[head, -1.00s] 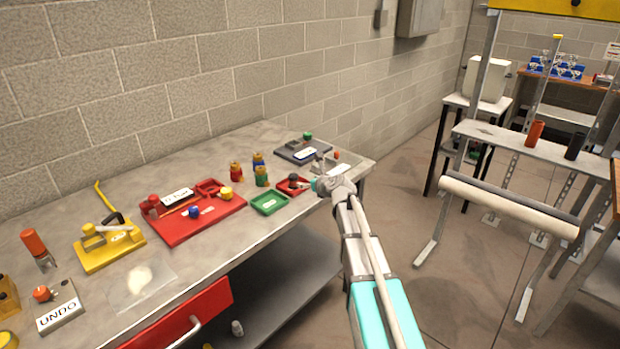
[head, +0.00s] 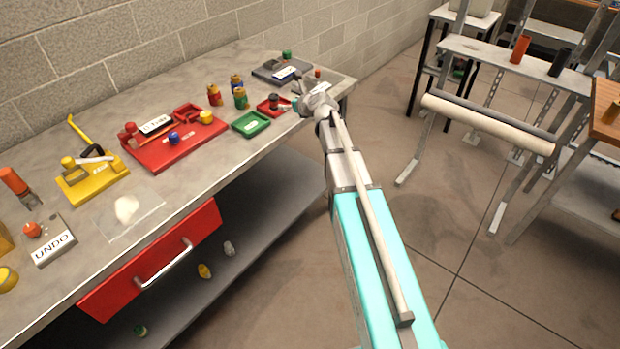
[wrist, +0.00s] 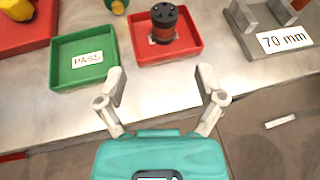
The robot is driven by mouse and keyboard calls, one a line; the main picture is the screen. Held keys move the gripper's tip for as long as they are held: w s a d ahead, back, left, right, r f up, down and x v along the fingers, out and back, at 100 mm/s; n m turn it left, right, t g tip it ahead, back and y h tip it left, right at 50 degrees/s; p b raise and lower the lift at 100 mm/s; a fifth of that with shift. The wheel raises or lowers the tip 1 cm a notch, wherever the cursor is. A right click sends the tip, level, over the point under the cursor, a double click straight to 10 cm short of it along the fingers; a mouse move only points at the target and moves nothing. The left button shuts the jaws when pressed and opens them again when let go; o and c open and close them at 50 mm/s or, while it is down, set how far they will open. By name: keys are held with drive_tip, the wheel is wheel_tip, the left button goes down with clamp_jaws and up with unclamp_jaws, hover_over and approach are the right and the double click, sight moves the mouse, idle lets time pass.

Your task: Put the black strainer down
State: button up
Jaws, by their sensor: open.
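The black strainer (wrist: 165,28) has a black top with small holes and a reddish-brown lower body. It stands upright in the small red tray (wrist: 194,50) in the wrist view, partly over the tray's label. It also shows in the head view (head: 273,99) in the red tray near the bench's right end. My gripper (wrist: 162,75) is open and empty in the wrist view. Its fingers are apart from the strainer, just on the near side of the red tray. In the head view my gripper (head: 300,93) is at the bench edge, to the right of the tray.
A green tray (wrist: 60,72) marked PASS sits left of the red tray. A grey fixture (wrist: 258,47) labelled 70 mm is at the right. Several coloured containers (head: 240,99) stand behind the green tray. Open floor (head: 450,235) lies right of the bench.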

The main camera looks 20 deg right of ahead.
drive_tip(key=s+a+f+n+g, duration=0.2)
drive_tip(key=s+f+n+g, duration=0.15)
drive_tip(key=s+n, duration=0.45)
drive_tip(key=s+a+f+n+g, duration=0.3)
drive_tip(key=s+f+n, duration=0.1)
drive_tip(key=s+n, duration=0.4)
drive_tip(key=s+d+f+n+g+h, duration=0.1)
drive_tip(key=s+f+n+g+h, duration=0.1)
drive_tip(key=s+n, duration=0.5)
drive_tip(key=s+d+f+n+g+h, duration=0.1)
drive_tip(key=s+d+n+g+h, duration=0.1)
drive_tip(key=s+n, duration=0.6)
drive_tip(key=s+g+h, duration=0.1)
drive_tip(key=s+g, duration=0.1)
drive_tip(key=s, duration=0.1)
drive_tip(key=shift+s+d+f, duration=0.15)
drive_tip(key=shift+s+f, duration=0.2)
drive_tip(key=shift+s, duration=0.05)
